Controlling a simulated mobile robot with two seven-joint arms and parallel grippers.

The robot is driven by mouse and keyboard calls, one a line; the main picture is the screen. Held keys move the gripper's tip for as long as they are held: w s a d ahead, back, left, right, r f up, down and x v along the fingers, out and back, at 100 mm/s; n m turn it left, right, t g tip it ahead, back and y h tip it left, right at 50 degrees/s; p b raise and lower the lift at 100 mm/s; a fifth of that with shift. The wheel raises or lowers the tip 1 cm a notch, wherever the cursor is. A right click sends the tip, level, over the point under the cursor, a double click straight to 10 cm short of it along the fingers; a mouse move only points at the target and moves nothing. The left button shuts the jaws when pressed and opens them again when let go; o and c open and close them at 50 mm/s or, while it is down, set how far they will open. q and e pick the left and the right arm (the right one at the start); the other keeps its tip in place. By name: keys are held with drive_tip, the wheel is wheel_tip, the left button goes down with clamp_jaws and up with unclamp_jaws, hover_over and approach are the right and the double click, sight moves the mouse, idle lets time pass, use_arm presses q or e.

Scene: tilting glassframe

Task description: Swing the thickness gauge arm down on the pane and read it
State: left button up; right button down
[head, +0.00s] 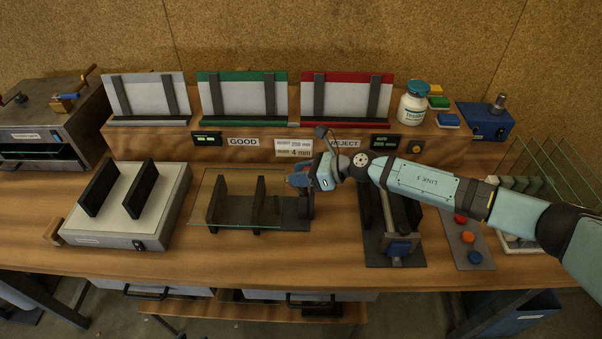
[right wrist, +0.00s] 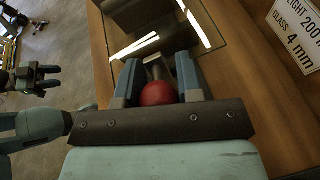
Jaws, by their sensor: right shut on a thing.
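A clear glass pane (head: 238,206) lies flat over two dark upright supports at the middle of the bench; part of it shows in the right wrist view (right wrist: 170,20). A dark gauge base (head: 292,212) stands at its right end. My right gripper (head: 300,180) is above that end. In the right wrist view it is shut on a red ball knob (right wrist: 158,93), with a metal stem beyond it. The gripper hides most of the gauge arm, and whether it touches the pane cannot be told. My left gripper (right wrist: 42,77) shows empty at the left, fingers apart.
A grey box with two black bars (head: 118,240) stands left. Behind are GOOD and REJECT racks (head: 240,98), small displays and a sign (head: 293,147) reading 4 mm. A clamp fixture (head: 397,250) and a button panel (head: 468,245) stand right. The front bench strip is clear.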

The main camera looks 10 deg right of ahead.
drive_tip(key=shift+s+a+f, duration=0.15)
drive_tip(key=shift+s+f, duration=0.2)
drive_tip(key=shift+f, duration=0.15)
idle(0.4)
drive_tip(key=c, duration=0.9)
unclamp_jaws()
drive_tip(key=shift+o, duration=0.6)
drive_tip(key=shift+w+r, duration=0.1)
drive_tip(key=shift+w, duration=0.1)
drive_tip(key=shift+r, duration=0.15)
drive_tip(key=b+v, duration=0.3)
drive_tip(key=v, duration=1)
drive_tip(key=shift+d, duration=0.4)
drive_tip(key=shift+s, duration=0.1)
